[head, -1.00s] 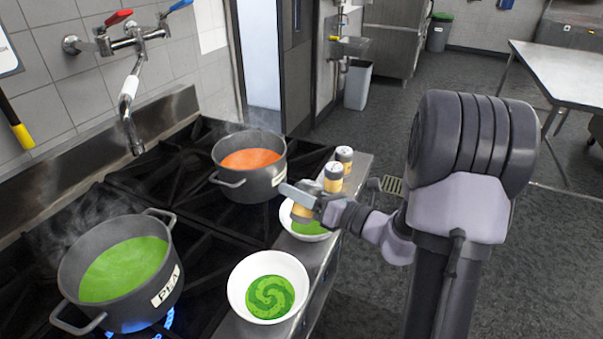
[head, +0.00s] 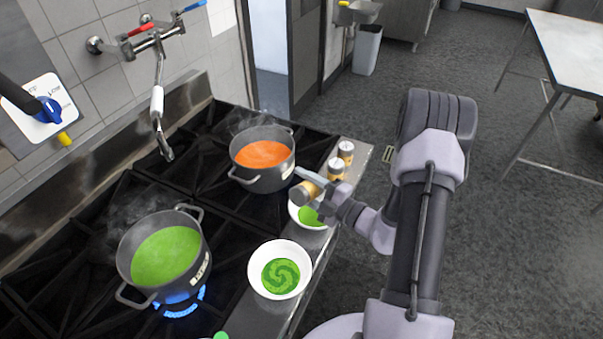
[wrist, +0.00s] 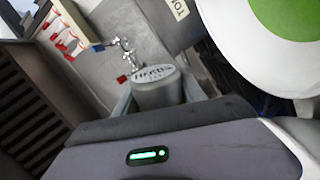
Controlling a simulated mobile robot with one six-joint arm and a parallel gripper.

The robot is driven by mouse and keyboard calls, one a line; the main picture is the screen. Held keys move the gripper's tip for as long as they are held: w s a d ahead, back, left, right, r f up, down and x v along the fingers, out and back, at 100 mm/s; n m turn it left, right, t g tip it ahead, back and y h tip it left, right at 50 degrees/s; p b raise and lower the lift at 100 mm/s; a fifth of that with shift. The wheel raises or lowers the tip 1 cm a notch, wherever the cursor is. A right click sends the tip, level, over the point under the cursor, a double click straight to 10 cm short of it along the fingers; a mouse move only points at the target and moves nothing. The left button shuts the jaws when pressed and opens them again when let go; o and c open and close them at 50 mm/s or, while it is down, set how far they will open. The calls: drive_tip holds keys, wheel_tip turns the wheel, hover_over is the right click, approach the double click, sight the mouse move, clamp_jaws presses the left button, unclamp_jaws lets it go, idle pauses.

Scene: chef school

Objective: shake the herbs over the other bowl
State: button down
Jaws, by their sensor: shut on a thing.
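In the wrist view the shaker's grey end (wrist: 158,92) reads "HERBS" between the fingers. It is above the far white bowl (head: 297,214), which holds plain green soup (head: 310,216) and is partly hidden by my gripper and the shaker. That bowl fills the upper right of the wrist view (wrist: 258,62). The nearer white bowl (head: 254,284) holds green soup with a dark green swirl. I cannot see any herbs falling.
A pot of orange soup (head: 262,181) stands just left of my gripper. A pot of green soup (head: 150,290) sits over a blue flame. Two more shakers (head: 346,149) (head: 336,168) stand behind the far bowl. A tap (head: 158,105) hangs over the stove.

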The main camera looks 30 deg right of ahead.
drive_tip(key=shift+r+m+p, duration=0.2)
drive_tip(key=shift+m+p, duration=0.4)
drive_tip(key=shift+m, duration=0.3)
drive_tip(key=shift+f+p, duration=0.1)
drive_tip(key=shift+p, duration=1.4)
